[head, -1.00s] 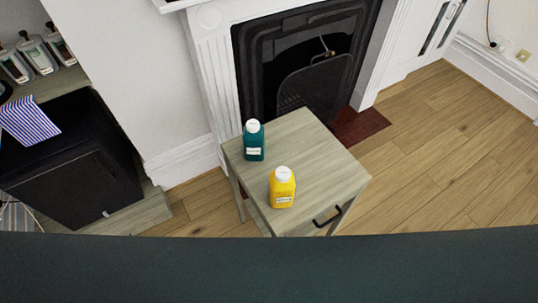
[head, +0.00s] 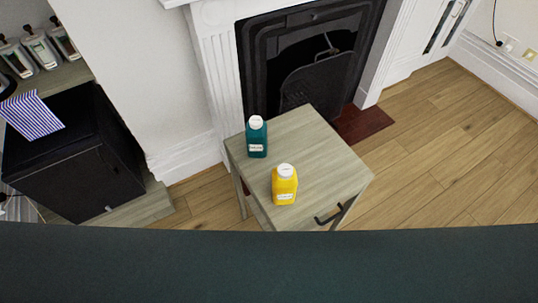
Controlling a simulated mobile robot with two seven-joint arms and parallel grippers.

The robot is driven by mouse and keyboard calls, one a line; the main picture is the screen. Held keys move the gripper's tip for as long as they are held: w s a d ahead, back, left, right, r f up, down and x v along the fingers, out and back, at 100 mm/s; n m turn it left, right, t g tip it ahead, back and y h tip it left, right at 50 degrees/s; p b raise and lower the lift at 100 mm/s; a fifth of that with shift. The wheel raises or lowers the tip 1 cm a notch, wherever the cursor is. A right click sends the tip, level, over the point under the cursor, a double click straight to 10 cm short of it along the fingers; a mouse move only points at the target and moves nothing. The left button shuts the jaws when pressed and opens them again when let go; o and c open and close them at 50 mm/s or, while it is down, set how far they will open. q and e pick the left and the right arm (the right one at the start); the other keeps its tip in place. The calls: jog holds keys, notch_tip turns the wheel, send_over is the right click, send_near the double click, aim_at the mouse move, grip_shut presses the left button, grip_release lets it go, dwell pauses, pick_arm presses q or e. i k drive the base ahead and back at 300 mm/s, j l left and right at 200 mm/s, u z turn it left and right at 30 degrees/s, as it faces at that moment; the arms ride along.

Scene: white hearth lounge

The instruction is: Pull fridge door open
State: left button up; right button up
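A small black fridge (head: 78,178) stands at the left on a low wooden shelf, and its door looks shut. A blue-and-white striped cloth (head: 30,116) lies on its top. Neither of my grippers shows in the head view.
A small wooden side table (head: 325,165) with a dark drawer handle (head: 329,215) stands in the middle, holding a teal bottle (head: 256,138) and a yellow bottle (head: 284,186). Behind it is a black fireplace (head: 310,65). Several dispensers (head: 42,48) line the upper-left shelf. Wooden floor (head: 455,145) is clear at right.

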aim_at(76, 182)
jog(key=u, duration=1.85)
